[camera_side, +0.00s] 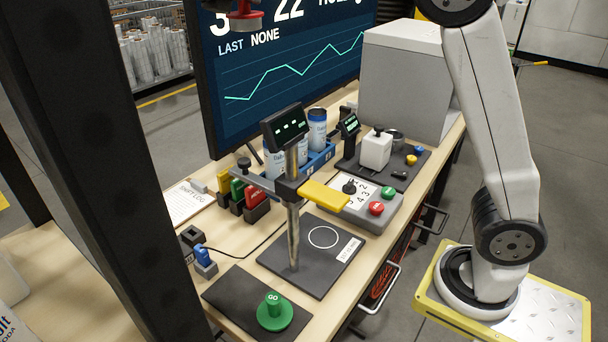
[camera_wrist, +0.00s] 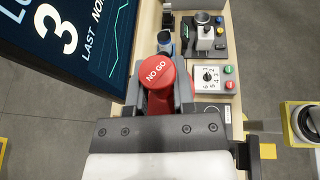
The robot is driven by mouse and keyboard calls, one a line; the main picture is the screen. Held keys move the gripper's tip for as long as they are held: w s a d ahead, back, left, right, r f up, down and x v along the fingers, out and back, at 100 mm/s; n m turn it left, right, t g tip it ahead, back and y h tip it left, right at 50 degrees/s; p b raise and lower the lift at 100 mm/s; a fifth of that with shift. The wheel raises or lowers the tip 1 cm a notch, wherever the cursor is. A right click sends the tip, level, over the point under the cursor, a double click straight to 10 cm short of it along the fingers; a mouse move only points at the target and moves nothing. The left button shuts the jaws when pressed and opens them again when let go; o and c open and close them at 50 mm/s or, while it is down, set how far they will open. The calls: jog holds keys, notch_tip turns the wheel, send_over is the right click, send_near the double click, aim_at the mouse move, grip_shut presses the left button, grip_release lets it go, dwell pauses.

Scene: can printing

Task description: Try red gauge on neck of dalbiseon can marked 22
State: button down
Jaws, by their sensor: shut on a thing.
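The red gauge (camera_wrist: 157,72), lettered NO GO, is held between the fingers of my gripper (camera_wrist: 165,98) in the wrist view. In the side view the red gauge (camera_side: 243,21) hangs high at the top edge, in front of the screen, and most of my gripper is out of frame. The cans (camera_side: 317,130) stand in a blue rack (camera_side: 322,158) behind the gauge stand, well below the red gauge. Their marks are too small to read, so I cannot tell which is 22. In the wrist view a can shows partly behind the red gauge.
A green GO gauge (camera_side: 274,312) sits on a dark mat at the front. A measuring stand (camera_side: 294,225) with a yellow handle rises from a black plate. A button box (camera_side: 358,203) and white block (camera_side: 376,150) stand to the right. The large screen (camera_side: 285,70) is close behind.

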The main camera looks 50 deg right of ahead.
jog(key=w+d+f+m+g, duration=0.2)
jog(key=d+g, duration=0.1)
jog(key=d, duration=0.7)
jog(key=w+d+f+m+g, duration=0.2)
jog(key=w+d, duration=0.1)
jog(key=d, duration=0.8)
notch_tip(320, 180, down, 17)
jog(key=shift+s+a+f, duration=0.15)
jog(key=shift+s+a, duration=0.1)
jog(key=shift+f, duration=0.2)
jog(key=shift+f, duration=2.65)
jog(key=shift+f, duration=0.65)
dwell(0.8)
jog(key=shift+r, duration=0.1)
